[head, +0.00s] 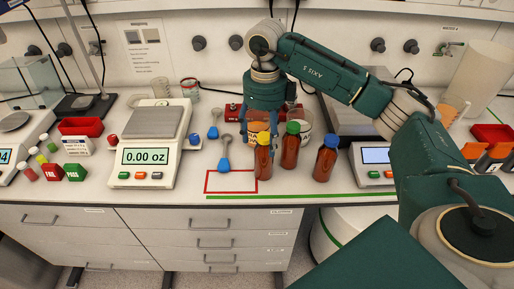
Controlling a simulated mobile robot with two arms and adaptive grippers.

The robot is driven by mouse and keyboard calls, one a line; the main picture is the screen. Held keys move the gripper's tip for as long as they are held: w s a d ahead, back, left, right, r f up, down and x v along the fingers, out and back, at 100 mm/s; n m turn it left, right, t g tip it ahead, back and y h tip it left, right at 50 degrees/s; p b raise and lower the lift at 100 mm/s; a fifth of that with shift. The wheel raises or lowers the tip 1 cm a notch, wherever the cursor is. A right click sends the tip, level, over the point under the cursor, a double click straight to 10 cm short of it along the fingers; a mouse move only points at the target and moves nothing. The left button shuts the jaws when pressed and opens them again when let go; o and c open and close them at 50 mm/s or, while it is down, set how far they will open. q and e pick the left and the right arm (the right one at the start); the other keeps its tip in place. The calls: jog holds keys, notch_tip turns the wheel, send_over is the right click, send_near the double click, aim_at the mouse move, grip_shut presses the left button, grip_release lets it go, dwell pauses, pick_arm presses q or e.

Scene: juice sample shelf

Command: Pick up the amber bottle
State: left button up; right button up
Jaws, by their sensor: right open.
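Three amber-brown bottles stand upright at the front of the bench in the head view. My left gripper is not in view.
A scale (150,149) reading 0.00 oz stands to the left, with blue scoops (224,163) beside it. A red outline (230,181) and a green line (300,196) mark the bench front. A second scale (374,157) stands right of the bottles.

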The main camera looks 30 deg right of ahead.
aim_at(263, 163)
jog(key=shift+f, duration=0.3)
jog(key=f, duration=0.1)
jog(key=s+f+p, duration=0.1)
jog(key=f, duration=0.1)
jog(key=shift+f, duration=0.15)
jog(key=shift+w+f, duration=0.1)
jog(key=shift+f, duration=0.3)
jog(key=shift+f+p, duration=0.3)
jog(key=shift+p, duration=0.05)
jog(key=shift+w+a+f+p, duration=0.1)
jog(key=shift+f+p, duration=0.25)
jog(key=shift+p, duration=0.05)
notch_tip(263, 163, down, 4)
jog(key=shift+r+p, duration=0.2)
jog(key=shift+p, duration=0.7)
jog(key=shift+f, duration=0.45)
jog(key=c, duration=1.4)
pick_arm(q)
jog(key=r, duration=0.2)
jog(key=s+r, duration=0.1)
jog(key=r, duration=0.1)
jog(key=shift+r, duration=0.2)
pick_arm(e)
jog(key=shift+c, duration=0.2)
